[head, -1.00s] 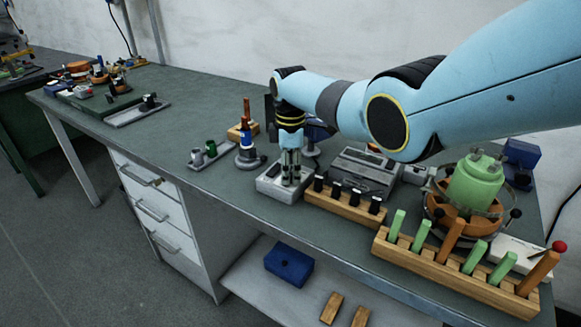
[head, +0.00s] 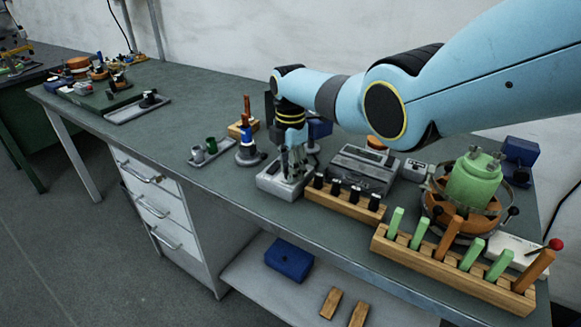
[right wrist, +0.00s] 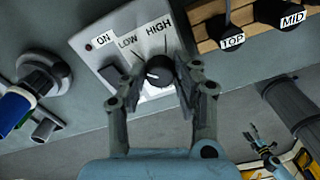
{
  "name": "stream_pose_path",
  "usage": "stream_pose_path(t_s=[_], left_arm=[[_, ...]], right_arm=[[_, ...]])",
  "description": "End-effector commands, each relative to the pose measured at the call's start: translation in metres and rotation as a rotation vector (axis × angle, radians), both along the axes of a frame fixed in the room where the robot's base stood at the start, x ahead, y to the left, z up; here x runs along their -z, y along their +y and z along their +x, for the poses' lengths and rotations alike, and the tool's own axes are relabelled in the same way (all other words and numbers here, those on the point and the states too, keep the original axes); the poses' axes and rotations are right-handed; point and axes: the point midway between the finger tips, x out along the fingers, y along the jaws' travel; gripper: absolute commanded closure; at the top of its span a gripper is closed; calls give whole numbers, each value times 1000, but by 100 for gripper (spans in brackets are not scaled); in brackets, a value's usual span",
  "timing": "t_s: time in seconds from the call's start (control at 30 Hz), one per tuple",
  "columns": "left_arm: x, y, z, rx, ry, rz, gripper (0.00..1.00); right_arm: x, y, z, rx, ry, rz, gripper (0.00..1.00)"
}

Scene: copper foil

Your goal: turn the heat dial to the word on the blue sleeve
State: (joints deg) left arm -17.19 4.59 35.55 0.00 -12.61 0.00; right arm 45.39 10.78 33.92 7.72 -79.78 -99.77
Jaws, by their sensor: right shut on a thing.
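The heat dial (right wrist: 160,70) is a dark round knob on a light grey box (right wrist: 112,48) with the labels ON, LOW and HIGH. The box also shows in the head view (head: 268,181). My right gripper (right wrist: 158,88) is shut on the heat dial, with a finger at either side; in the head view it points down over the box (head: 291,176). The dial's pointer direction is hard to tell. The blue sleeve (head: 247,132) is on an upright tool in a stand left of the box. Its blue part shows at the left of the wrist view (right wrist: 12,112); its word is not readable. My left gripper is out of view.
A wooden rack (head: 345,203) with several black-topped pieces stands close right of the box. Behind it is a grey device (head: 362,170). A small tray (head: 212,155) with cylinders lies to the left.

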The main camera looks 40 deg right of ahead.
Motion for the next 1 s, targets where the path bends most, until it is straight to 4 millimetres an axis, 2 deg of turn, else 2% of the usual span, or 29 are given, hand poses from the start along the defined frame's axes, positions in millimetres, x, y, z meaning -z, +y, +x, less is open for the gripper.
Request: stream_pose_path(t_s=[0.37,0.4,0.57,0.87,1.0], left_arm=[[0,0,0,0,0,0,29],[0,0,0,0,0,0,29],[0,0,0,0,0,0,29],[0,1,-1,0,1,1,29],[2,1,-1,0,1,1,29]], right_arm=[[-1,0,1,-4,-1,-1,100],[-1,0,1,-4,-1,-1,67],[0,0,0,-4,-1,-1,47],[0,0,0,8,-1,-1,47],[0,0,0,95,-1,-1,47]])
